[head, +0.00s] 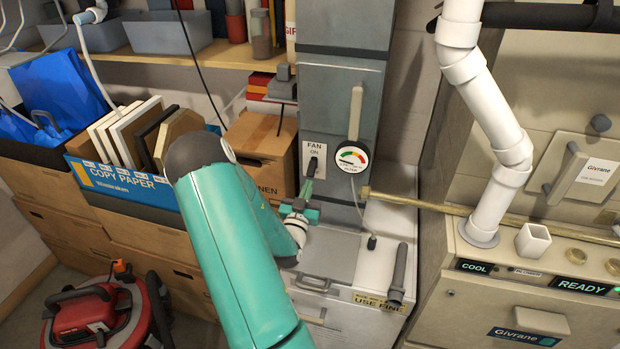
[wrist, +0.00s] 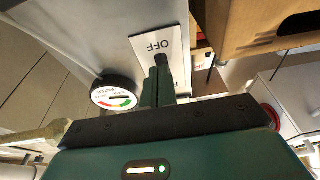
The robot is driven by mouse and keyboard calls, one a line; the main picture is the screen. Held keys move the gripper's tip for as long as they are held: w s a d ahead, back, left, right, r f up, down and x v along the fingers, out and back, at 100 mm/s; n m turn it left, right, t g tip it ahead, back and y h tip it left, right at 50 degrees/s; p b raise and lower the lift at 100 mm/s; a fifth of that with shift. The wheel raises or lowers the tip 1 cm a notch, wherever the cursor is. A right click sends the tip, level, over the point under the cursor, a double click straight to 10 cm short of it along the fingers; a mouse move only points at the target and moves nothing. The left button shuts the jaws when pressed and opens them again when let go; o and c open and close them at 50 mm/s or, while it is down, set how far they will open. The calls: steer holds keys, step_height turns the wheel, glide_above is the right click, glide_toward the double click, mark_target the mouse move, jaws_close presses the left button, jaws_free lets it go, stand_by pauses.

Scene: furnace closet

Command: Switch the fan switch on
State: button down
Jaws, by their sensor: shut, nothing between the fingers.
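The fan switch (head: 312,166) is a dark lever on a white plate marked FAN and ON, on the grey duct's front. The wrist view, turned upside down, shows the plate's OFF mark and the dark lever (wrist: 162,62). I cannot tell clearly which way the lever is tilted. My gripper (head: 307,187) is just below and in front of the lever, its green fingers shut together and empty. In the wrist view the fingertips (wrist: 156,76) overlap the lever's end; whether they touch it is unclear.
A round gauge (head: 351,157) sits right of the switch plate and a cardboard box (head: 262,140) stands left. A brass pipe (head: 415,203) runs to the right. Below is a white cabinet (head: 325,255) with a grey tube (head: 398,272) at its right.

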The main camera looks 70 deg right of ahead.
steer(key=shift+r, duration=0.1)
steer(key=s+a, duration=0.1)
steer(key=a, duration=0.6)
stand_by(1.3)
stand_by(0.5)
